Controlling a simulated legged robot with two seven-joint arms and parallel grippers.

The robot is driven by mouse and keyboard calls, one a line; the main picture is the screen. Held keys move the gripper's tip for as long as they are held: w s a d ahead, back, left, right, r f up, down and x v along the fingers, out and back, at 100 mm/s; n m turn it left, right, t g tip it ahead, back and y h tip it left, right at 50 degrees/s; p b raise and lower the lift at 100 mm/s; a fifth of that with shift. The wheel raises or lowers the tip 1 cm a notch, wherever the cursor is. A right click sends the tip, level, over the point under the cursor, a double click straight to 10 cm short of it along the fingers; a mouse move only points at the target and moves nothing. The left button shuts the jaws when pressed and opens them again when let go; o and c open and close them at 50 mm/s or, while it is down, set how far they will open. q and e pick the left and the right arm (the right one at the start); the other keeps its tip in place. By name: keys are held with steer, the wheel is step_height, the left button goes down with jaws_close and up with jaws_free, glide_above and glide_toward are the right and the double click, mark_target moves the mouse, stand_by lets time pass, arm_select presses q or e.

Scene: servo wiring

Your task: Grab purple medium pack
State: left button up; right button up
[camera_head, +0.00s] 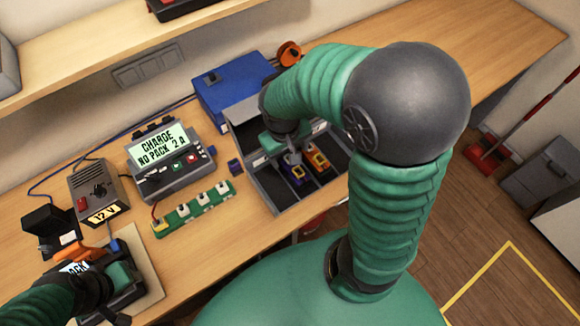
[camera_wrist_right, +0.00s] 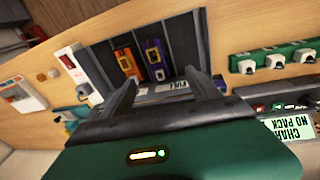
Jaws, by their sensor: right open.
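The purple pack (camera_head: 297,172), dark purple with yellow marks, lies in a compartment of the grey divided tray (camera_head: 262,183). An orange pack (camera_head: 317,159) lies in the compartment beside it. In the right wrist view the purple pack (camera_wrist_right: 154,58) is just beyond my right gripper's (camera_wrist_right: 161,80) fingers, to the right of the orange pack (camera_wrist_right: 127,60). The right gripper (camera_head: 291,157) is open, pointing into the tray, apart from the pack as far as I can see. My left gripper (camera_head: 116,276) is at a dark device at lower left; its jaws are hidden.
The charger (camera_head: 168,160) reads "CHARGE NO PACK 2A". A green strip with several white-topped sockets (camera_head: 196,212) lies left of the tray. A blue box (camera_head: 232,95) stands behind the tray. A 12 V supply (camera_head: 97,192) stands further left. The table's far right is clear.

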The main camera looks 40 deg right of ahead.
mark_target(294, 168)
steer(key=d+f, duration=0.1)
steer(key=f, duration=0.3)
steer(key=d+f, duration=0.1)
steer(key=f, duration=0.4)
steer(key=w+d+f, duration=0.1)
steer(key=f, duration=0.4)
steer(key=shift+d+f, duration=0.1)
steer(key=shift+w+f, duration=0.2)
steer(key=shift+f, duration=0.1)
jaws_close()
